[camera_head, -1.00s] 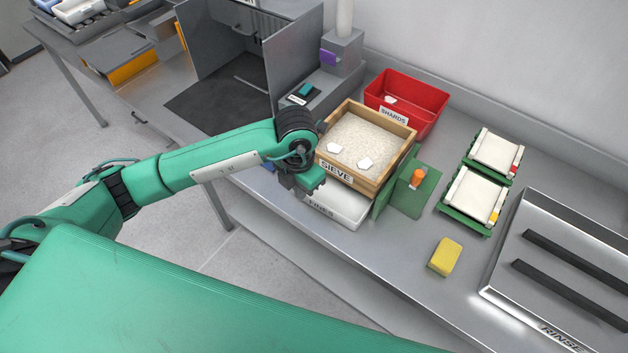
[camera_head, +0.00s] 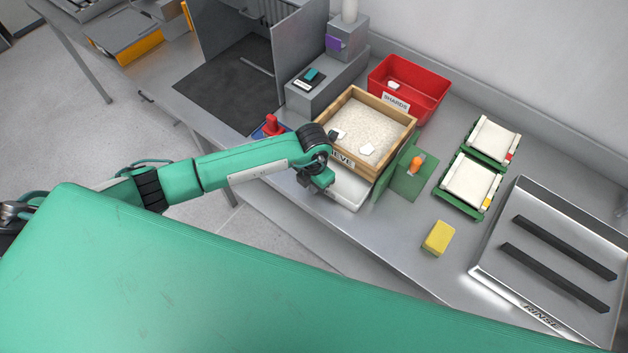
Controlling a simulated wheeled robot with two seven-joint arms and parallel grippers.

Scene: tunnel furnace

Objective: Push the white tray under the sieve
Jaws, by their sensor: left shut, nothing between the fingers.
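The white tray (camera_head: 350,190) sits low on the bench under the front part of the wooden sieve (camera_head: 365,130). Its near edge sticks out from below the sieve frame, and the rest is hidden. The sieve holds pale grains with white pieces on top. My left gripper (camera_head: 318,184) is shut and empty at the tray's front left, in front of the sieve. It covers the tray's label and part of the sieve's label. I cannot tell whether it touches the tray. My right gripper is not in view.
A green bracket with an orange knob (camera_head: 417,161) stands right of the sieve. The red shards bin (camera_head: 407,92) is behind it. A red-knobbed blue item (camera_head: 271,128) is left of my gripper. A yellow block (camera_head: 438,238) lies on clear bench at right.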

